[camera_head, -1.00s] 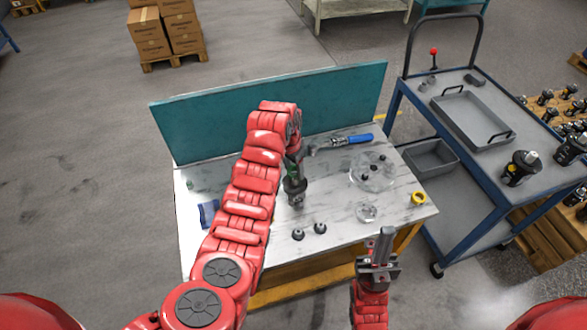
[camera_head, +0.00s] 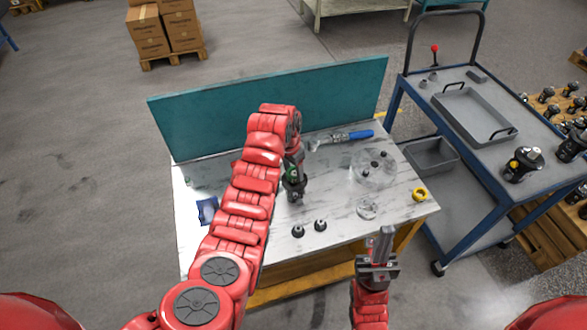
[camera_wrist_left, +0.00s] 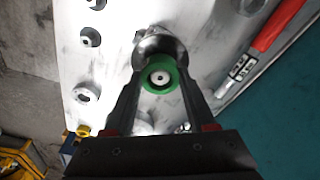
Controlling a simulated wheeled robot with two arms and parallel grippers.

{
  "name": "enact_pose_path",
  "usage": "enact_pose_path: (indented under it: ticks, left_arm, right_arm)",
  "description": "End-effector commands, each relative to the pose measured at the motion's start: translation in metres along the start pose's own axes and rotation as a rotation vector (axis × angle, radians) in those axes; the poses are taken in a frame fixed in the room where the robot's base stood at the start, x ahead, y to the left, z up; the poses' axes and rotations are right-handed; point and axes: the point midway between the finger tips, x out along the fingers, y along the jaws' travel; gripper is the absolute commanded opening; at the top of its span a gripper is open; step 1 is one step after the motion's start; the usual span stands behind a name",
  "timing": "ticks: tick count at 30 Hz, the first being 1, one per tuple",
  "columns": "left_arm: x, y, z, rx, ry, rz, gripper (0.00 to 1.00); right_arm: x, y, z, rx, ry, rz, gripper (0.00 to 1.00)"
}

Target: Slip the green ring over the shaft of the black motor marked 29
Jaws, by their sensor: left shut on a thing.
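The black motor (camera_head: 296,193) stands upright on the marble-patterned table, partly behind my left arm; its number is not legible. My left gripper (camera_wrist_left: 160,82) is shut on the green ring (camera_wrist_left: 150,84), which sits at the upper end of the motor. In the left wrist view the pale round shaft end (camera_wrist_left: 161,78) shows inside the ring's hole, with dark around it. How far the ring is down the shaft I cannot tell. The motor's grey metal body also shows behind the ring (camera_wrist_left: 160,46). My right gripper (camera_head: 384,245) is empty in front of the table, its finger gap unclear.
A yellow ring (camera_head: 420,194), a clear disc (camera_head: 373,168) with small dark parts, two small dark parts (camera_head: 309,228) and a blue-handled tool (camera_head: 347,136) lie on the table. A teal panel (camera_head: 270,107) closes the back. A blue trolley (camera_head: 475,195) stands at the right.

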Motion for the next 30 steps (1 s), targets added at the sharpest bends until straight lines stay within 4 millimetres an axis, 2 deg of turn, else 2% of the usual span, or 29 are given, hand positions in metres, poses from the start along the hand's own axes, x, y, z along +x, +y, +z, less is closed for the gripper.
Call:
enact_pose_path:
  ticks: [10,11,16,30]
  left_arm:
    - [0.0035,0.0000,0.0004,0.000,0.000,0.000,0.05]
    - [0.0034,0.0000,0.0004,0.000,0.001,0.000,0.60]
    - [0.0033,0.0001,0.0002,0.000,0.001,0.000,0.90]
    - [0.0034,0.0001,0.0001,0.000,0.001,0.000,0.91]
  right_arm:
    - [-0.0021,-0.0001,0.0003,0.000,0.000,0.000,0.00]
    - [-0.0021,-0.0001,0.0004,0.000,0.000,0.000,0.00]
    - [-0.0021,-0.0001,0.0004,0.000,0.000,0.000,0.00]
    - [-0.0021,-0.0001,0.0004,0.000,0.000,0.000,0.00]
